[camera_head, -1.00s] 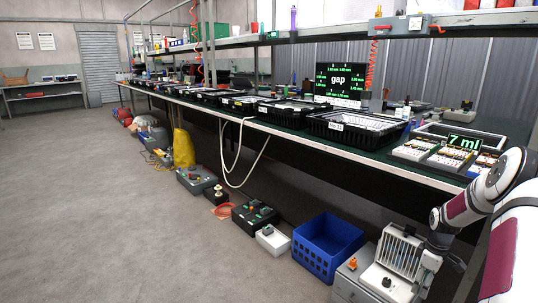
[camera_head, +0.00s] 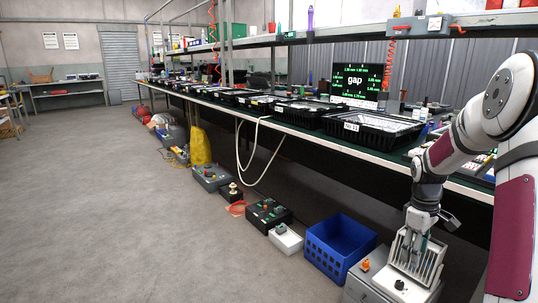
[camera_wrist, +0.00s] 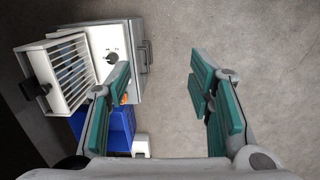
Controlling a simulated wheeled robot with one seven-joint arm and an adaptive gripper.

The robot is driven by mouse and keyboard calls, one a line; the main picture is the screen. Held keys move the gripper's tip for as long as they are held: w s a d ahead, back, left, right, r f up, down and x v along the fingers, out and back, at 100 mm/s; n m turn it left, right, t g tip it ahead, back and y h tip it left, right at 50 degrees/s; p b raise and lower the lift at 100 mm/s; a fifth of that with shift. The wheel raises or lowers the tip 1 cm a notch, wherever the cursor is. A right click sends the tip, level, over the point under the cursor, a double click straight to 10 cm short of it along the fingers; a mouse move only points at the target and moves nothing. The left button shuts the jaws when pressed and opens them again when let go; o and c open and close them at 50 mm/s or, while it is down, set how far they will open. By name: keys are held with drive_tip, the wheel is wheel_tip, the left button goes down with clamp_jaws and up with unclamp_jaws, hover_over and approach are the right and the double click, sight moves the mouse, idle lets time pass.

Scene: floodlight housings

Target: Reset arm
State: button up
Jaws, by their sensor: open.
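My gripper (camera_wrist: 165,95) is open and empty in the wrist view, its green-padded fingers spread wide above the concrete floor. In the head view my arm is bent at the right, and the gripper (camera_head: 417,240) points down in front of the bench edge. There it overlaps the white slatted rack on a grey box, so the gap between them is hard to judge. In the wrist view the slatted rack (camera_wrist: 50,75) and the grey box with a black knob (camera_wrist: 112,57) lie left of the fingers. Nothing is between the fingers.
A blue crate (camera_head: 340,246) stands on the floor left of the grey box; it also shows in the wrist view (camera_wrist: 118,128). The long bench carries black trays (camera_head: 372,130) and a "gap" display (camera_head: 357,85). Several boxes line its foot. The floor at left (camera_head: 110,220) is clear.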

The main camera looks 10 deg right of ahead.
drive_tip(key=s+a+r+m, duration=0.1)
drive_tip(key=s+a+r, duration=0.4)
drive_tip(key=a+r, duration=0.5)
drive_tip(key=s+a+r+m, duration=0.1)
drive_tip(key=s+a+r, duration=0.5)
drive_tip(key=a, duration=0.6)
drive_tip(key=s+a+m+t+y, duration=0.1)
drive_tip(key=s+a, duration=0.5)
drive_tip(key=s, duration=0.4)
drive_tip(key=s+a+m, duration=0.1)
drive_tip(key=s+a, duration=0.5)
drive_tip(key=s, duration=0.5)
wheel_tip(320, 180, up, 38)
drive_tip(key=t+p, duration=0.4)
drive_tip(key=p, duration=3.1)
drive_tip(key=shift+w, duration=0.45)
drive_tip(key=shift+f, duration=0.15)
drive_tip(key=shift+c, duration=0.3)
